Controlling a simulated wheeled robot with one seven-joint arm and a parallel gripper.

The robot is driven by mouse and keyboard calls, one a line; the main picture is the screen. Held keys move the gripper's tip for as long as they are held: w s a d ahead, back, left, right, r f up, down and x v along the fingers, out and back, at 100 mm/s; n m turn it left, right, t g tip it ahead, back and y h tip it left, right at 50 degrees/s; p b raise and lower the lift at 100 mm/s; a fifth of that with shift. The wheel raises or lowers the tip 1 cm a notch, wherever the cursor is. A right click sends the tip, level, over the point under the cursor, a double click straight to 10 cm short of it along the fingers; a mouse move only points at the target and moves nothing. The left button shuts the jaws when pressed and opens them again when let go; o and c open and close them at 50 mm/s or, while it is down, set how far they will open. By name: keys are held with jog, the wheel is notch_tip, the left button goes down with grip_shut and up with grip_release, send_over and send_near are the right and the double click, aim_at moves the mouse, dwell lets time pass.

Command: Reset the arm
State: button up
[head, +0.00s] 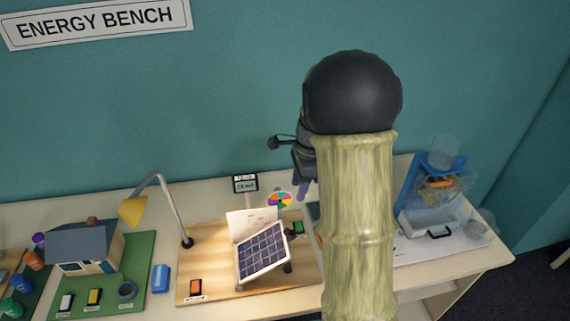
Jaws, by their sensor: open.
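My arm rises in front of the bench in the head view, with a pale, bamboo-like link and a large black rounded joint at its top. My gripper (301,188) shows only partly at the left of this link, above the back of the bench. It points down and appears empty, apart from the things on the bench. Part of it is hidden behind my own arm.
The bench (340,300) carries a solar panel (262,250) on a wooden board, a lamp (168,205), a model house (85,247), a blue block (160,278) and a blue-framed clear container (437,185). My arm hides the bench's middle right.

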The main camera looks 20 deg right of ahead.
jog(key=s+a+f+n+t+h+b, duration=0.1)
jog(key=s+a+f+n, duration=0.1)
jog(key=s+a+n, duration=0.2)
jog(key=s+a+f+n+t+b, duration=0.1)
jog(key=s+a+f+n+b, duration=0.1)
jog(key=s+n, duration=0.8)
jog(key=a+f+n, duration=0.1)
jog(key=a+n, duration=0.1)
jog(key=n, duration=0.3)
jog(key=shift+s+a+f+n+h, duration=0.15)
jog(key=shift+s+a+n+h, duration=0.1)
jog(key=shift+n+h, duration=0.15)
dwell(1.3)
jog(key=shift+c, duration=0.6)
jog(key=shift+w, duration=0.1)
